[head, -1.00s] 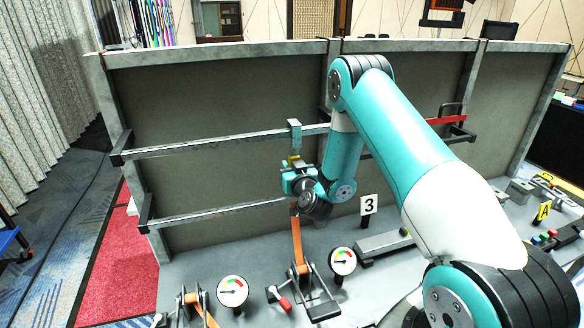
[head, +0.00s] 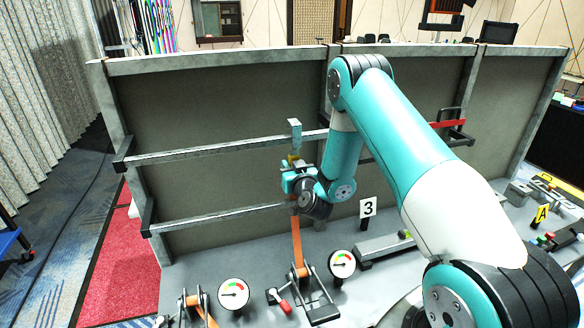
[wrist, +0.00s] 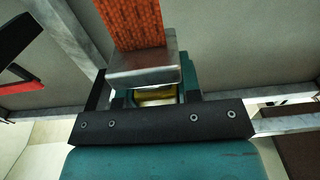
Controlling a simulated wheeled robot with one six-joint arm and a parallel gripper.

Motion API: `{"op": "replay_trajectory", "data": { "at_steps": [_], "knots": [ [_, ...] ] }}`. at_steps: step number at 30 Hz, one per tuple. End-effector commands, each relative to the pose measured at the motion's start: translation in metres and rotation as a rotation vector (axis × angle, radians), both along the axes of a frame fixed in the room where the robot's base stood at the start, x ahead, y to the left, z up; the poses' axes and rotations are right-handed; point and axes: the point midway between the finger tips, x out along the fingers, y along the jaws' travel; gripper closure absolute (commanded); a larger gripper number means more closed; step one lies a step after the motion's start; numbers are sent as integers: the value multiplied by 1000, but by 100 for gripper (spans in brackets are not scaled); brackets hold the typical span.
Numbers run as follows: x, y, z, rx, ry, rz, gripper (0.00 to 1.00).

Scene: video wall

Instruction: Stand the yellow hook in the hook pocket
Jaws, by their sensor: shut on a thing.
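My gripper (head: 291,165) is in front of the panel, just below the upper rail, and shut on a small yellow part (head: 292,158), likely the yellow hook. In the wrist view the yellow part (wrist: 155,94) shows between the fingers, mostly hidden by a grey metal block (wrist: 143,66) with an orange strap (wrist: 136,24) on it. A grey metal piece (head: 295,128) stands up at the upper rail above my gripper; I cannot tell whether it touches the rail. I cannot make out the hook pocket for certain.
An orange strap (head: 297,243) runs from below my gripper to a ratchet (head: 313,292) on the bench. Two gauges (head: 233,293) (head: 342,264) and a "3" sign (head: 368,207) stand near. A yellow "A" sign (head: 541,214) and several small items are at the right.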

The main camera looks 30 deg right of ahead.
Motion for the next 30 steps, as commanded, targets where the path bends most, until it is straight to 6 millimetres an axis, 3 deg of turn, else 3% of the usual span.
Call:
{"op": "replay_trajectory", "data": {
  "at_steps": [30],
  "knots": [
    [-30,9,-2,0,-1,0,89]
  ]
}}
